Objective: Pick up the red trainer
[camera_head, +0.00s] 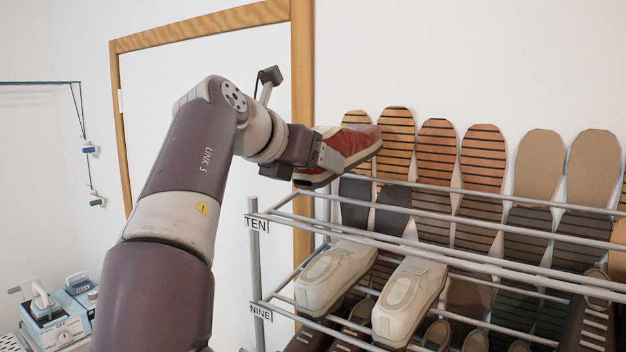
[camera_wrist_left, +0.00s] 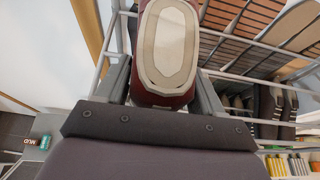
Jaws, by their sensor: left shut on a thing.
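The red trainer (camera_head: 349,142) has a pale sole and is at the top left of the shoe rack in the head view. My left gripper (camera_head: 318,160) is shut on its near end. In the left wrist view the trainer (camera_wrist_left: 168,50) sits between the two fingers, with a cream oval panel and dark red sides showing. My left gripper also shows in the left wrist view (camera_wrist_left: 166,90). Whether the trainer touches the rack's top bars cannot be told. My right gripper is in neither view.
The metal shoe rack (camera_head: 254,240) carries labels TEN and NINE. Two cream shoes (camera_head: 335,276) (camera_head: 409,300) stand on the tier below. Several shoe soles (camera_head: 436,150) line the wall behind. A wood-framed door (camera_head: 303,100) is behind my left arm.

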